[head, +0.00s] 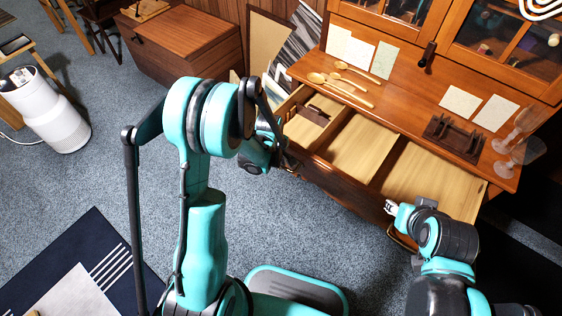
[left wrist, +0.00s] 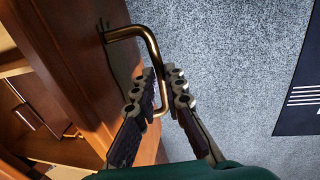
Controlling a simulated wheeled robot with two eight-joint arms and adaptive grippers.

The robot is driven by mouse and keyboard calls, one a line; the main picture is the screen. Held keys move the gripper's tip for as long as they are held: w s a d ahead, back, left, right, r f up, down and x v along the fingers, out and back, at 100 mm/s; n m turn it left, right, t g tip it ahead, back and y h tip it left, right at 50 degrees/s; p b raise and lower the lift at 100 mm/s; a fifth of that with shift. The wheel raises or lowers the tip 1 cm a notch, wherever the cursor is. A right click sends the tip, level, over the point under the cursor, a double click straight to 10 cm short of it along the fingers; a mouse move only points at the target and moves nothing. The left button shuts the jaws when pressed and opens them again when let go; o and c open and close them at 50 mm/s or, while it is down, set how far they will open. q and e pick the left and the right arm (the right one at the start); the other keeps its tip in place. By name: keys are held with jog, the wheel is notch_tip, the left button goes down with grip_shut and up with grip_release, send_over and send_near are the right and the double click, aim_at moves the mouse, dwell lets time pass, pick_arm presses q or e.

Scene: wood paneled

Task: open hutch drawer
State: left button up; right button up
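The wooden hutch (head: 455,100) stands at the right, and its wide drawer (head: 345,190) is pulled out, showing wood-bottomed compartments. In the left wrist view, a brass drawer handle (left wrist: 124,33) sticks out from the dark drawer front (left wrist: 85,70). The fingers of my left gripper (left wrist: 162,82) lie on both sides of the handle's bar, closed on it. In the head view, my left gripper is mostly hidden behind my arm, by the drawer's left end. My right gripper (head: 391,208) is at the drawer's right front; its finger opening is too small to make out.
Wooden spoons (head: 340,88), papers (head: 350,50), a dark rack (head: 453,138) and glasses (head: 520,145) stand or lie on the hutch top. A dark object (head: 314,114) lies in the left compartment. A wooden chest (head: 185,50) and a white cylinder (head: 48,110) stand left. Carpet before the drawer is clear.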

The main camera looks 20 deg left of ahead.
pick_arm(q)
jog(key=o, duration=0.3)
jog(key=shift+r, duration=0.1)
jog(key=r, duration=0.3)
jog(key=s+r, duration=0.1)
jog(key=r, duration=0.3)
jog(key=s+r, duration=0.1)
jog(key=r, duration=0.3)
jog(key=shift+s+a+r, duration=0.1)
jog(key=shift+a+r, duration=0.15)
jog(key=shift+a, duration=0.15)
jog(key=s+r+m+t, duration=0.1)
jog(key=s+r+m, duration=0.2)
jog(key=s+m, duration=0.1)
jog(key=s+r+m+t, duration=0.2)
jog(key=s+r+m, duration=0.2)
jog(key=s+m, duration=0.1)
jog(key=s+d+r+m+t, duration=0.1)
jog(key=s+r+m+t, duration=0.1)
jog(key=s+r+m, duration=0.2)
jog(key=shift+s+m+y, duration=0.4)
jog(key=shift+s+m, duration=0.1)
jog(key=shift+s, duration=0.7)
